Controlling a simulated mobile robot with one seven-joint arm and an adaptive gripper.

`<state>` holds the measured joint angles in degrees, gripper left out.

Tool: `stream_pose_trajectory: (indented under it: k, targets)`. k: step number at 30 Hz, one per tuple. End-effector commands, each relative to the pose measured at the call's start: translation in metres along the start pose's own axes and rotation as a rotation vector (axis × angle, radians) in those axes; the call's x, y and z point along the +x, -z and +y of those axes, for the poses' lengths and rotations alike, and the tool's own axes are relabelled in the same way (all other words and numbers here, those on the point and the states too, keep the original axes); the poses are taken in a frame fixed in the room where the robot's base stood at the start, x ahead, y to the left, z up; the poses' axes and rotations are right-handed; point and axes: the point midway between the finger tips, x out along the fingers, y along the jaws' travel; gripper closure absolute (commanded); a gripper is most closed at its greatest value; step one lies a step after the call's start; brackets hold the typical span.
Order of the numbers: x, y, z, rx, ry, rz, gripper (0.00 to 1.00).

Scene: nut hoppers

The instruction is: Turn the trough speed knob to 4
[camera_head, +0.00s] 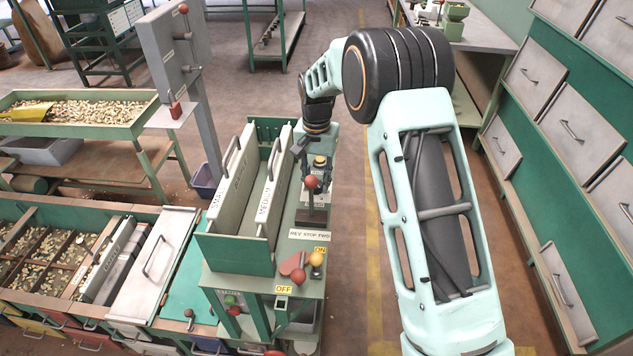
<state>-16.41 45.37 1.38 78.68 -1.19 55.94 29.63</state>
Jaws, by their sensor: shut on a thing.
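My gripper (301,149) is a small dark shape at the end of my arm, just right of the upright plate labelled MEDIUM. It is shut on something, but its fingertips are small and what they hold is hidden. Just right of and below it, a small round brass-and-black piece (320,161) stands on the machine above a small label. I cannot tell whether this is the trough speed knob or whether my gripper touches it. No number scale or pointer setting can be read.
A red-ball lever (311,182) stands close below my gripper, above the REV STOP FWD label (309,235). Upright handled plates (256,205) stand close on the left. A yellow ball lever (316,259) is lower down. A nut tray (74,128) is left; the floor right of the machine is clear.

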Motion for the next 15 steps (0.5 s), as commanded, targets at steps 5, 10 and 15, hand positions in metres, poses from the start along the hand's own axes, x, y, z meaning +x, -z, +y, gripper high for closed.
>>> stream_pose_trajectory:
  k: [5, 10, 15]
  targets:
    - [-0.0005, 0.0001, -0.0005, 0.068, 0.0, 0.001, 0.98]
    - [-0.0005, 0.0, -0.0005, 0.101, 0.001, 0.001, 0.98]
    - [-0.0005, 0.0, -0.0004, 0.111, 0.001, 0.0, 0.98]
